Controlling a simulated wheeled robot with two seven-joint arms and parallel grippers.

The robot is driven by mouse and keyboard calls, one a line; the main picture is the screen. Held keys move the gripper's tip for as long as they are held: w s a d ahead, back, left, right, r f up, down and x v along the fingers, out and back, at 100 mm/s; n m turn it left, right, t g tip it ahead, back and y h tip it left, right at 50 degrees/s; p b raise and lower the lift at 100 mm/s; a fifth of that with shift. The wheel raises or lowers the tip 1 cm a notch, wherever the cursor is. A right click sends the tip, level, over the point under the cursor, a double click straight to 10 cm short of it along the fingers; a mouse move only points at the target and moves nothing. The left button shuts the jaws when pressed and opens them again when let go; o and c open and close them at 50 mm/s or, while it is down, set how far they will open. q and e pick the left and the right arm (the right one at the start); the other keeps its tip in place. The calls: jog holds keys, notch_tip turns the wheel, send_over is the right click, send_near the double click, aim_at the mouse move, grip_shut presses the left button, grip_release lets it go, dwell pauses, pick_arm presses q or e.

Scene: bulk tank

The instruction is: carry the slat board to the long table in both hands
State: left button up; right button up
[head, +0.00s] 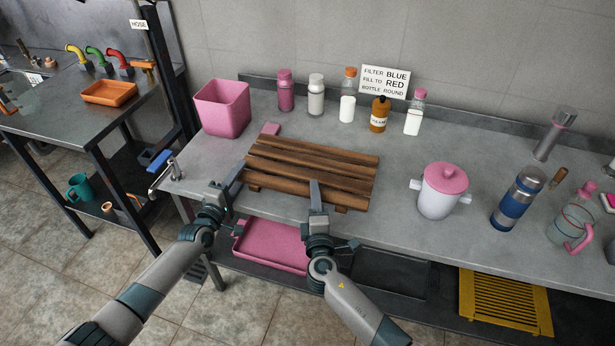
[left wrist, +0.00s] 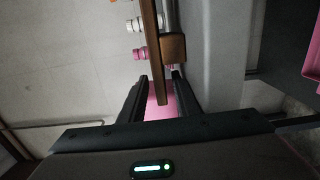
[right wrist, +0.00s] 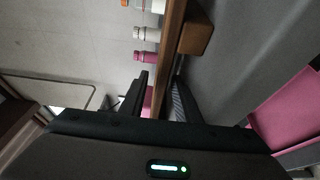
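The brown slat board (head: 315,165) lies flat on its small feet on the grey worktop (head: 400,215), near the front edge. My left gripper (head: 234,183) is at the board's left end. In the left wrist view its fingers (left wrist: 160,80) stand apart, with the board's edge reaching between them. My right gripper (head: 315,192) is at the front edge, right of the middle. In the right wrist view its fingers (right wrist: 160,82) stand apart on either side of the board's edge, with a gap showing. The frames do not make clear which table is the long table.
A pink bin (head: 222,107) stands behind left of the board, and several bottles stand behind it. A white pot with pink lid (head: 441,190) is to its right. Another table with an orange tray (head: 108,92) stands at left. A pink tray (head: 272,246) sits below.

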pick_arm(q)
jog(key=v, duration=1.1)
jog(key=shift+s+a, duration=0.15)
jog(key=shift+s, duration=0.15)
pick_arm(e)
jog(key=s, duration=1.2)
jog(key=shift+d, duration=0.35)
pick_arm(q)
jog(key=shift+s, duration=0.15)
pick_arm(e)
jog(key=shift+s, duration=0.15)
